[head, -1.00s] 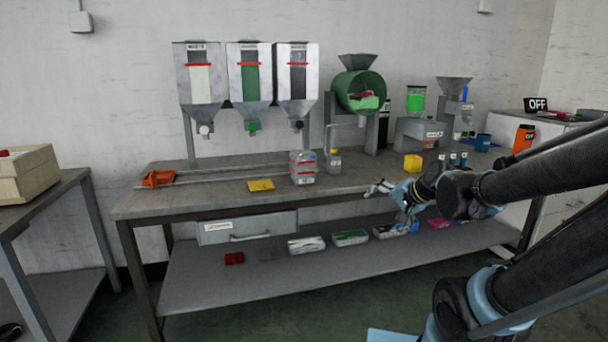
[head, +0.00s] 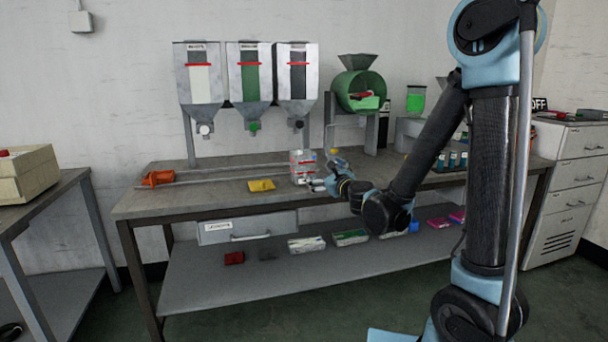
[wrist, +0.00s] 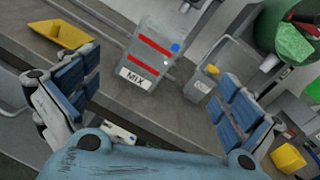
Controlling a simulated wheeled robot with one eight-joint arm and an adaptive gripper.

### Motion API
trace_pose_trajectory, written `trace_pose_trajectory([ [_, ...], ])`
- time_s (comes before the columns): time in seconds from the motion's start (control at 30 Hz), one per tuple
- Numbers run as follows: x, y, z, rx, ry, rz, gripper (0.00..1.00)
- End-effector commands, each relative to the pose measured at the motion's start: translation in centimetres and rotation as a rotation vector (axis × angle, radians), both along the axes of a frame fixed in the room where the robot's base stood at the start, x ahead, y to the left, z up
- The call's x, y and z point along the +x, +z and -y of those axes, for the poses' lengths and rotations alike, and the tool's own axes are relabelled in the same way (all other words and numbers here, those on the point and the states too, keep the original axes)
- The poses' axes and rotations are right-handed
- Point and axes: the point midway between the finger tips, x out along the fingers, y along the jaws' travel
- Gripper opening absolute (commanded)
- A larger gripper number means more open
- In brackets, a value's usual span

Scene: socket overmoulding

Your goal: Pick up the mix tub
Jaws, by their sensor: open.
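The mix tub (head: 303,161) is a clear, greyish box with red bands. It stands upright on the workbench beneath the right side of the hoppers. In the wrist view the tub (wrist: 152,55) shows its MIX label, two red bands and a small blue patch, and it lies ahead between the finger pads. My gripper (head: 318,185) is at the bench's front edge, just right of and in front of the tub. In the wrist view its blue-padded fingers (wrist: 150,100) are spread wide and empty, apart from the tub.
A yellow scoop tray (head: 261,185) lies left of the tub. A green drum mixer (head: 360,92) is behind to the right. Three hoppers (head: 248,78) hang behind. The bench front left of the scoop tray is mostly clear.

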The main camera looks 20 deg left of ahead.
Motion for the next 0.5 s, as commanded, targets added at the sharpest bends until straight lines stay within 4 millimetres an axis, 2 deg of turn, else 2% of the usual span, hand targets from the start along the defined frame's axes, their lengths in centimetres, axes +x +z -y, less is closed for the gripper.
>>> trace_pose_trajectory([
  [0.03, 0.1, -0.6, -0.7, 0.053, -0.012, -0.038, 1.00],
  [0.23, 0.4, -2.7, -1.8, 0.216, -0.064, -0.165, 1.00],
  [0.37, 0.6, -3.3, -2.1, 0.256, -0.079, -0.199, 1.00],
  [0.5, 1.8, -3.4, -2.9, 0.264, -0.083, -0.206, 1.00],
])
